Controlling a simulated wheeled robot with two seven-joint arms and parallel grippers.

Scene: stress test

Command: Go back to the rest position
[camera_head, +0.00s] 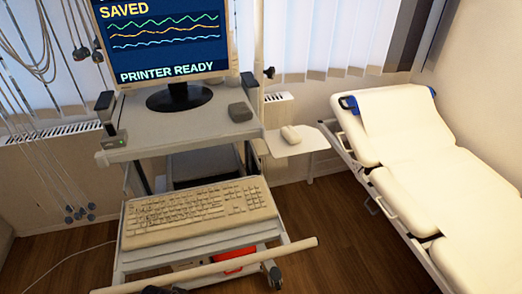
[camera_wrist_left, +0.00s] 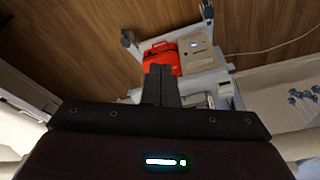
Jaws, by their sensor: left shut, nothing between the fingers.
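My left gripper (camera_wrist_left: 160,72) shows in the left wrist view as dark fingers pressed together, with nothing between them. It points down toward the lower part of the cart, over the red case (camera_wrist_left: 167,47); I cannot tell how far apart they are. In the head view I cannot make out the left gripper clearly, and my right gripper is not in view. The monitor (camera_head: 165,45) on the cart's top shelf (camera_head: 150,130) reads "SAVED" and "PRINTER READY" with several wavy traces.
A beige keyboard (camera_head: 197,210) lies on the cart's lower tray. An examination couch (camera_head: 405,140) stands at the right. Cables (camera_head: 45,170) hang at the left. Wooden floor (camera_head: 345,235) is clear between cart and couch.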

